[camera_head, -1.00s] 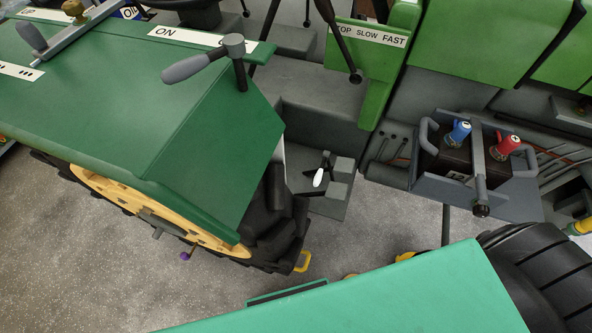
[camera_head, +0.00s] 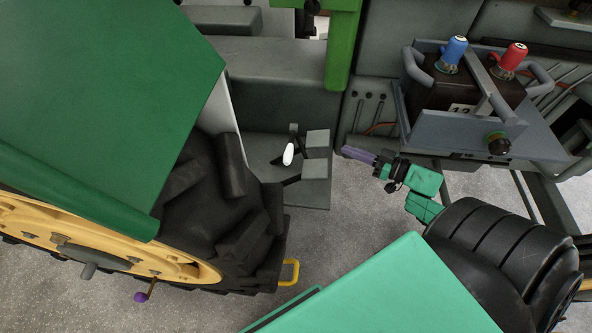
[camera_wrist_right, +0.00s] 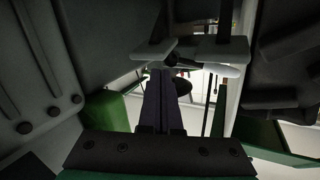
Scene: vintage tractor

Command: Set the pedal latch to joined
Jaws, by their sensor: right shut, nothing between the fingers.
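The pedal latch (camera_head: 288,154) is a small lever with a white grip, beside two grey pedal pads on the footplate. In the right wrist view its white grip (camera_wrist_right: 222,70) lies below the right pad. The pads are the upper pedal (camera_head: 317,139) and the lower pedal (camera_head: 316,169). I cannot tell whether the latch spans both. My right gripper (camera_head: 346,151) is shut and empty, a little to the right of the pedals, pointing at them. Its dark fingers (camera_wrist_right: 162,98) point toward the pads in the right wrist view. My left gripper is not in view.
The large rear tyre (camera_head: 205,195) and green fender (camera_head: 110,110) stand left of the footplate (camera_head: 265,172). A battery tray (camera_head: 455,128) with blue and red terminals is above right of my gripper. A yellow step (camera_head: 290,271) is below. Open floor lies between.

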